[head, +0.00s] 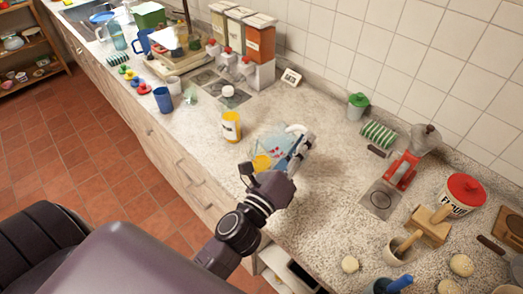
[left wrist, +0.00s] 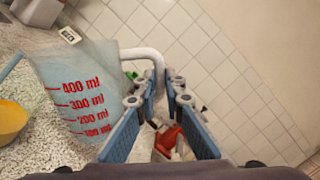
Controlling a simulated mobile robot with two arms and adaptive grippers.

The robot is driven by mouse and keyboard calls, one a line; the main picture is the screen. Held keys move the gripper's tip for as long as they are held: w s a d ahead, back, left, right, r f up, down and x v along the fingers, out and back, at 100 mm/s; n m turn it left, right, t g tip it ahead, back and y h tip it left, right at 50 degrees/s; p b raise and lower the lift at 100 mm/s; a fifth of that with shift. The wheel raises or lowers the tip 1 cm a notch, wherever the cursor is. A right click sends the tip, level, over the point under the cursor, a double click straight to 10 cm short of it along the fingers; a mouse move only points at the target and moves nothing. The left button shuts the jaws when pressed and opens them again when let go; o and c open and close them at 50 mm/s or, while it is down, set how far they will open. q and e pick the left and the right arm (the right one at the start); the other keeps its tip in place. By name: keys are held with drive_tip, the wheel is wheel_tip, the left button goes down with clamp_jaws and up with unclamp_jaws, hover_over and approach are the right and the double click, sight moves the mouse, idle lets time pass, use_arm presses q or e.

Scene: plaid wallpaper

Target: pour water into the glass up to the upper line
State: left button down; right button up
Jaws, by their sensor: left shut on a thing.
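A clear, bluish measuring jug (head: 268,143) with red marks is near the middle of the counter in the head view. In the left wrist view the jug (left wrist: 82,88) shows red lines from 100 to 400 ml and a white handle (left wrist: 148,56). My left gripper (head: 299,150) is shut on this handle, at the jug's right side; its blue fingers also show in the left wrist view (left wrist: 166,108). I cannot tell the water level, or whether the jug touches the counter. I cannot make out a glass with lines for certain. My right gripper is not in view.
A yellow piece (head: 262,162) shows beside the jug, and a yellow labelled jar (head: 231,127) stands to its left. A blue cup (head: 162,100) and dispensers (head: 259,45) are further back. A red coffee grinder (head: 401,171) and flour tin (head: 464,192) stand at right.

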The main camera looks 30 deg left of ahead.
use_arm(q)
drive_tip(key=shift+a+r+n, duration=0.25)
drive_tip(key=shift+a+n, duration=0.3)
drive_tip(key=shift+n, duration=0.35)
idle(3.5)
